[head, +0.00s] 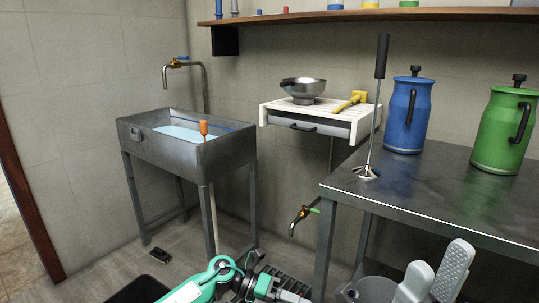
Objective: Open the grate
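No part is plainly marked as the grate; the closest match is a white slatted rack (341,112) on the back wall, with a dark handle (302,127) on the grey panel at its front. A metal bowl-shaped strainer (303,90) and a yellow mallet-like tool (349,101) lie on its slats. The grey panel sits flat under the slats. My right gripper (438,255) is low at the bottom right, its two pale fingers apart and nothing seen between them, well short of the rack.
A steel sink (160,154) with water and an orange-handled tool (204,130) stands left. A metal table (440,195) on the right holds a long-handled plunger (372,130), a blue can (407,115) and a green can (503,130). A tap (299,217) hangs below the rack.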

